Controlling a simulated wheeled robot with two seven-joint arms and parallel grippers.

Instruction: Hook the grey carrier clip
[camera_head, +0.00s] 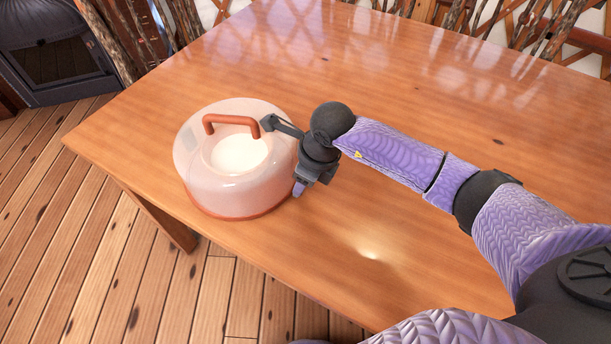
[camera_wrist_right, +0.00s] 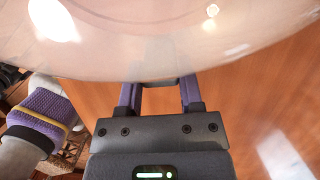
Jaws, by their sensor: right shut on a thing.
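The cake carrier (camera_head: 205,185) stands upright on the table, with a clear pinkish dome, an orange handle (camera_head: 233,120) on top and an orange base rim (camera_head: 235,216). My right gripper (camera_head: 298,188) is low against the carrier's right side, pointing down. In the right wrist view, its purple fingers (camera_wrist_right: 158,86) stand apart at the dome's lower edge (camera_wrist_right: 75,72), shut on the grey clip (camera_wrist_right: 158,80) between them. The clip is mostly hidden, and I cannot tell whether it is hooked on the rim. My left gripper is not in view.
The wooden table (camera_head: 400,80) is otherwise bare, with free room behind and right of the carrier. Its front left edge runs close to the carrier. A dark stove-like box (camera_head: 58,50) stands on the plank floor at the far left.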

